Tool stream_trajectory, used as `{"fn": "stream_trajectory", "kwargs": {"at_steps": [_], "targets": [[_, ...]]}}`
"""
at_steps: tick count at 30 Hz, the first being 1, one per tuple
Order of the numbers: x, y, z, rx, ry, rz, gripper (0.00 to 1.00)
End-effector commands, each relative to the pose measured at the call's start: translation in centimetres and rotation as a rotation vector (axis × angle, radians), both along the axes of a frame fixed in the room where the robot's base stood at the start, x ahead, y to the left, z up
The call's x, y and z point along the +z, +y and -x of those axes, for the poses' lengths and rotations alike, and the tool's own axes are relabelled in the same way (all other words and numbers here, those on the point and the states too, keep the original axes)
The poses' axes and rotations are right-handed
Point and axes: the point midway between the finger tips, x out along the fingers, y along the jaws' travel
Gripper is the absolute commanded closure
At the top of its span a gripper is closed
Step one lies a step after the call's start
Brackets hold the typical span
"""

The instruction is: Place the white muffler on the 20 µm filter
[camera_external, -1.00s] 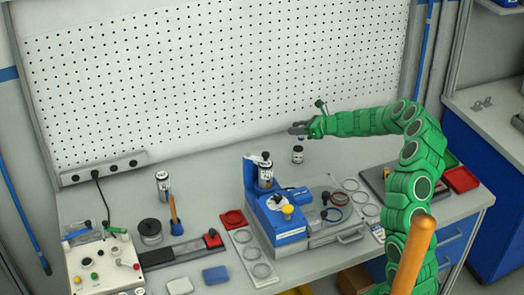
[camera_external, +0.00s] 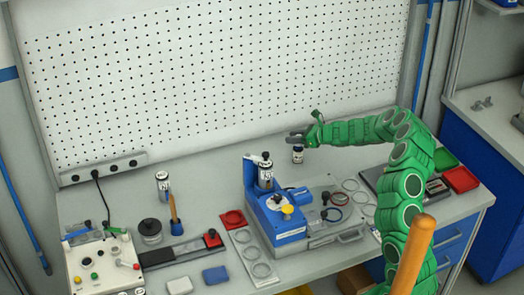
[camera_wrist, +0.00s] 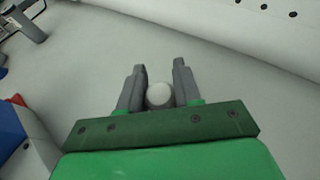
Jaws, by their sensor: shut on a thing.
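My gripper (camera_external: 297,139) is at the back of the bench, just above a small bottle-shaped part with a pale label (camera_external: 298,156). This part stands upright and may be the 20 µm filter; its label is too small to read. In the wrist view my gripper (camera_wrist: 160,85) is shut on a round white thing (camera_wrist: 159,95), which looks like the white muffler. The fingers stand on either side of it. In the external view the fingers hide it, and I cannot tell whether it touches the part below.
A blue fixture (camera_external: 277,218) holding a labelled canister (camera_external: 265,173) stands in front of the gripper. Another labelled canister (camera_external: 163,185) stands to the left. A white pegboard (camera_external: 215,80) rises behind. The bench around the small part is clear.

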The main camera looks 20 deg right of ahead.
Motion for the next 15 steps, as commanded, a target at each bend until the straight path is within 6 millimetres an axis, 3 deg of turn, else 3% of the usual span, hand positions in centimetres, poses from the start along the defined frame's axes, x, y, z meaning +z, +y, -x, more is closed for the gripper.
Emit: {"fn": "stream_trajectory", "kwargs": {"at_steps": [5, 6, 10, 15], "targets": [[-0.27, 0.00, 0.00, 0.000, 0.000, 0.000, 0.97], [-0.22, 0.00, 0.00, 0.000, 0.000, 0.000, 0.61], [-0.20, -0.01, 0.01, 0.000, 0.000, 0.000, 0.42], [-0.19, -0.01, 0.00, 0.000, 0.000, 0.000, 0.42]]}}
